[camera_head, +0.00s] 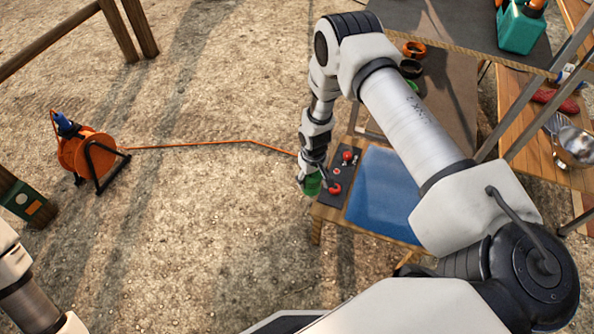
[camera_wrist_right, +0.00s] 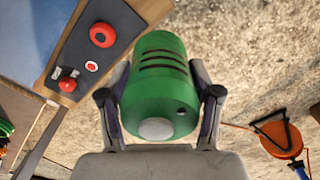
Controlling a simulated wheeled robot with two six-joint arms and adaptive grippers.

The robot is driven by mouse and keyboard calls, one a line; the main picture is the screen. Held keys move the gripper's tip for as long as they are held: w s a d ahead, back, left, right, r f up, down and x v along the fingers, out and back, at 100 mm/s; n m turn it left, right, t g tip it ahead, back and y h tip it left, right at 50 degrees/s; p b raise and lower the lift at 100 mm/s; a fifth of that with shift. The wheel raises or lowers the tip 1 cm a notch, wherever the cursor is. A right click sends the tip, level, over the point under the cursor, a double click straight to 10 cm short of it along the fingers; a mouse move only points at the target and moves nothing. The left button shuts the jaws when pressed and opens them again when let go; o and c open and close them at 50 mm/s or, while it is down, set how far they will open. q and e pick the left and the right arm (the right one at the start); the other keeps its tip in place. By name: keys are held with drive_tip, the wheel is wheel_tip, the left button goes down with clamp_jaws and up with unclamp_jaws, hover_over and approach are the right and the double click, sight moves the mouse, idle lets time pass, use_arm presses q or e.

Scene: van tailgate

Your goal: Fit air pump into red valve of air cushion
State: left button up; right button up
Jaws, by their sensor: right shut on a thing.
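My right gripper (camera_head: 314,180) is shut on the green air pump (camera_wrist_right: 160,85), a rounded cylinder with dark slots, held between both fingers. In the head view the pump (camera_head: 312,185) is partly covered by the gripper, at the left edge of the table. The blue air cushion (camera_head: 383,192) lies flat beside a dark panel strip. On that strip, a red ring-shaped valve (camera_wrist_right: 103,34) with a dark centre lies close to the pump; in the head view this valve (camera_head: 335,188) is just right of it. I cannot tell whether they touch. My left gripper is out of view.
The strip also bears a red knob (camera_wrist_right: 67,84) and a small red-and-white button (camera_wrist_right: 91,66). An orange cable reel (camera_head: 88,153) stands on the ground at left, its cable running towards the table. A shelf with a teal container (camera_head: 520,30) is at upper right.

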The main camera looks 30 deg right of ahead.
drive_tip(key=d, duration=0.9)
drive_tip(key=shift+s+d+b, duration=0.3)
drive_tip(key=shift+s, duration=0.1)
